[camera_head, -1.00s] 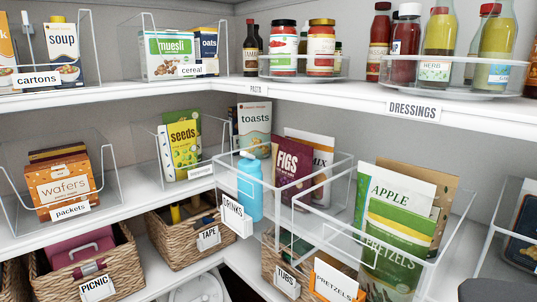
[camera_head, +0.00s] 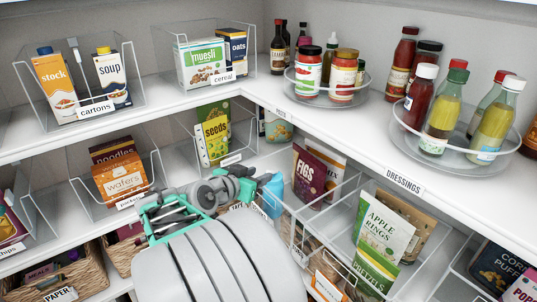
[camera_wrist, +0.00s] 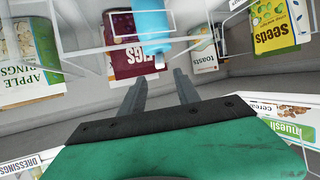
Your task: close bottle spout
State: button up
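The blue bottle (camera_head: 272,194) stands in the wire bin on the middle shelf. In the head view my arm hides part of it. In the wrist view, which is upside down, the bottle (camera_wrist: 152,22) hangs from the top edge with its cap and a pale spout (camera_wrist: 160,62) pointing down the picture. My gripper (camera_wrist: 160,76) is open and empty, its two dark fingers apart. The fingertips are close to the spout, with no clear contact. In the head view my gripper (camera_head: 258,177) is beside the bottle top, mostly hidden by my wrist.
Wire bin sides surround the bottle. A figs pouch (camera_head: 309,178) stands to its right and a seeds box (camera_head: 213,135) to its left. The upper shelf edge (camera_head: 335,152) runs above. Boxes, jars and dressing bottles (camera_head: 438,115) fill the upper shelf.

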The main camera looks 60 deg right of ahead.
jog(key=p+x, duration=0.1)
jog(key=x, duration=0.6)
jog(key=shift+w+f, duration=0.1)
jog(key=shift+f, duration=0.15)
grip_shut()
